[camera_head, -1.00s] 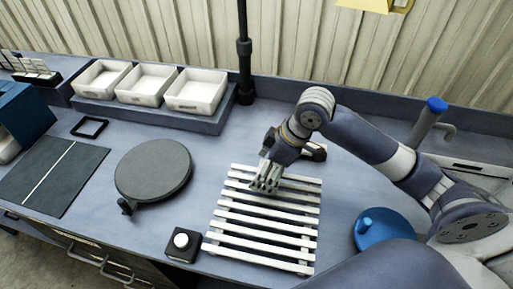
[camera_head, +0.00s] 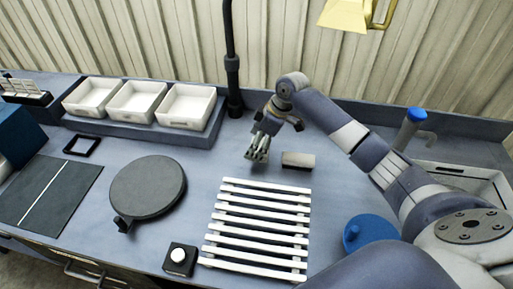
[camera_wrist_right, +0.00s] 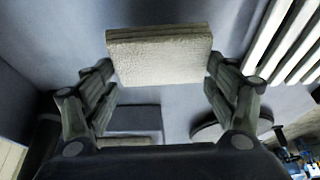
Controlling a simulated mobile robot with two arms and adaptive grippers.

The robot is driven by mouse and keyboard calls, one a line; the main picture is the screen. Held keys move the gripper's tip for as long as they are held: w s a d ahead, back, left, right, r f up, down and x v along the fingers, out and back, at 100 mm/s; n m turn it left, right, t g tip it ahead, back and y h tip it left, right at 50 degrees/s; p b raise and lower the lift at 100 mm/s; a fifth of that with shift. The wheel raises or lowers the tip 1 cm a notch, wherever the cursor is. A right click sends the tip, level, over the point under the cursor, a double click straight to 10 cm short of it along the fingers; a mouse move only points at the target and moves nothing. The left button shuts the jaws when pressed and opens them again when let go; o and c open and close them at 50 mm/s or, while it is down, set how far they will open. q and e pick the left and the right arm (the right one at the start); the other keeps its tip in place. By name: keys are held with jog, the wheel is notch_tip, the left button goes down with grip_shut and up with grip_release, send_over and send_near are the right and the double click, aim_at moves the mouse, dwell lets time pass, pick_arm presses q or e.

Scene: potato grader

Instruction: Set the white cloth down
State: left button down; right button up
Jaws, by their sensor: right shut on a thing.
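My right gripper (camera_head: 257,150) is over the bare counter just beyond the far edge of the slatted rack (camera_head: 262,212). In the right wrist view, the white cloth (camera_wrist_right: 160,55) is a thick, folded, pale rectangle. Its two ends meet the fingertips of my right gripper (camera_wrist_right: 160,68), which is shut on it. In the head view the fingers mostly hide the cloth, and I cannot tell whether it touches the counter. My left gripper is out of view.
A pale block (camera_head: 297,160) lies close right of my right gripper. White bins (camera_head: 187,105) stand at the back left. A round grey plate (camera_head: 148,187), a black box with a white button (camera_head: 178,257) and a blue lidded thing (camera_head: 370,232) are around the rack.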

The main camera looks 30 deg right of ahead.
aim_at(260, 145)
notch_tip(260, 145, down, 2)
jog(key=shift+f+p, duration=0.25)
jog(key=shift+p, duration=0.45)
jog(key=shift+f, duration=0.4)
jog(key=shift+d+f, duration=0.1)
jog(key=shift+f, duration=0.1)
jog(key=o, duration=0.9)
jog(key=shift+o, duration=0.2)
jog(key=shift+r, duration=0.2)
jog(key=b+v, duration=0.2)
jog(key=v, duration=1)
